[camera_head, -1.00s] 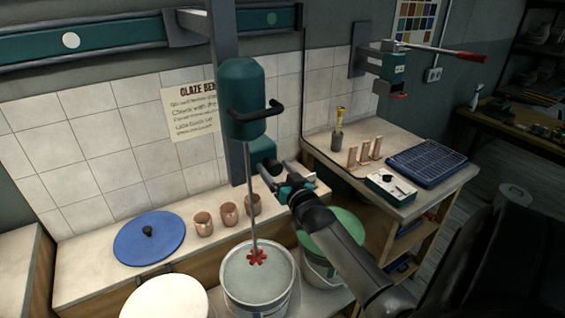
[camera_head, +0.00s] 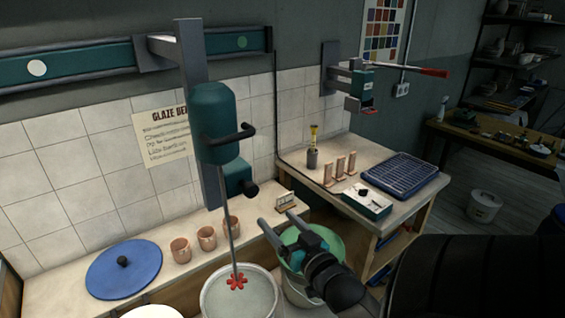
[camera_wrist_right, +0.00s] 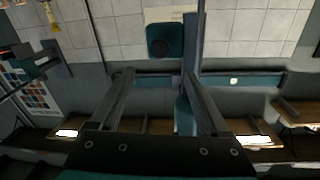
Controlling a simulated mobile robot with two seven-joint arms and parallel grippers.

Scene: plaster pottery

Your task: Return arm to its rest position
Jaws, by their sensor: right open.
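My right gripper (camera_head: 278,228) is open and empty, in front of the shelf and above the green bucket (camera_head: 296,258) in the head view. In the right wrist view its two fingers (camera_wrist_right: 158,100) stand apart with nothing between them. Beyond them are the tiled wall and the teal mixer (camera_wrist_right: 165,42). In the head view the mixer (camera_head: 217,125) hangs on its column, and its rod with a red paddle reaches down to a bucket of pale glaze (camera_head: 243,292). My left gripper is not in view.
Several copper-coloured cups (camera_head: 180,249) and a blue lid (camera_head: 124,268) stand on the ledge. The right-hand bench holds a blue rack (camera_head: 401,176), a small meter box (camera_head: 366,199) and upright test tiles (camera_head: 340,168). A red-handled wall press (camera_head: 362,82) juts out above.

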